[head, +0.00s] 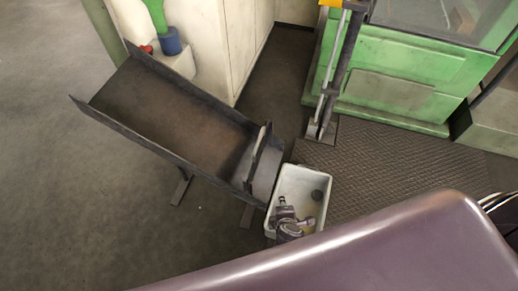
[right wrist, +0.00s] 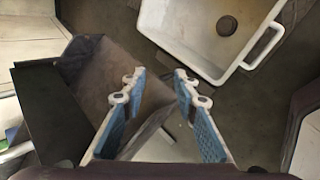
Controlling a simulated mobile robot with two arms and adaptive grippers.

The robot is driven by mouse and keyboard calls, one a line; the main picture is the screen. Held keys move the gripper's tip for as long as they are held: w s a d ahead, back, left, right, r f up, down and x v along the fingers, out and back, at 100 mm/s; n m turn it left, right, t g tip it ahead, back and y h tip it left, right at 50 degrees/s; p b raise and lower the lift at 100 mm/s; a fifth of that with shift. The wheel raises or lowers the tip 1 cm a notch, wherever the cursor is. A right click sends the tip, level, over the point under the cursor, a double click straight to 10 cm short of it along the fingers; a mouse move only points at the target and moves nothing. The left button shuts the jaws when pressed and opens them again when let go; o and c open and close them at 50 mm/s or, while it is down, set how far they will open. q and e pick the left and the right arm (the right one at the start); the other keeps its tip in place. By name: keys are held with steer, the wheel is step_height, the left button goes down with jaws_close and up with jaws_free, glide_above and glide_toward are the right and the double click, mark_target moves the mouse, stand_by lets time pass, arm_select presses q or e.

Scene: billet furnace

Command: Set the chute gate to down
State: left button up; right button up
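The chute (head: 165,115) is a dark, sloping metal trough left of centre in the head view. The chute gate (head: 258,150) is a thin upright plate across its lower end; I cannot tell for sure whether it is up or down. My right gripper (head: 289,220) shows as grey jointed parts over the near end of the white bin, partly hidden behind my purple arm. In the right wrist view the right gripper (right wrist: 160,88) is open and empty, its blue-padded fingers apart above the chute's end (right wrist: 95,75). My left gripper is not in view.
A white bin (head: 305,181) stands at the chute's foot, with a dark round piece (head: 317,194) in it. A green machine (head: 395,70) and a ridged floor plate (head: 400,165) are on the right. Blue and green containers (head: 170,40) stand behind the chute. Open floor lies left.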

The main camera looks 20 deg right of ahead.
steer(key=w+a+r+n+t+h+b, duration=0.1)
steer(key=w+a+r+n+t+b, duration=0.2)
steer(key=w+r, duration=0.7)
steer(key=n+t, duration=0.3)
steer(key=t, duration=0.1)
glide_toward(259, 139)
steer(key=w+f, duration=0.2)
steer(key=shift+w+d+r+b, duration=0.2)
steer(key=shift+w+d+b, duration=0.05)
steer(key=shift+b, duration=0.25)
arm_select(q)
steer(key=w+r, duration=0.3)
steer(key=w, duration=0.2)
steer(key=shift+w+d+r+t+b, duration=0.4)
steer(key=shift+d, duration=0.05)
arm_select(e)
steer(key=x, duration=0.7)
steer(key=shift+w+d, duration=0.1)
steer(key=shift+w, duration=0.1)
steer(key=shift+c, duration=0.5)
jaws_close()
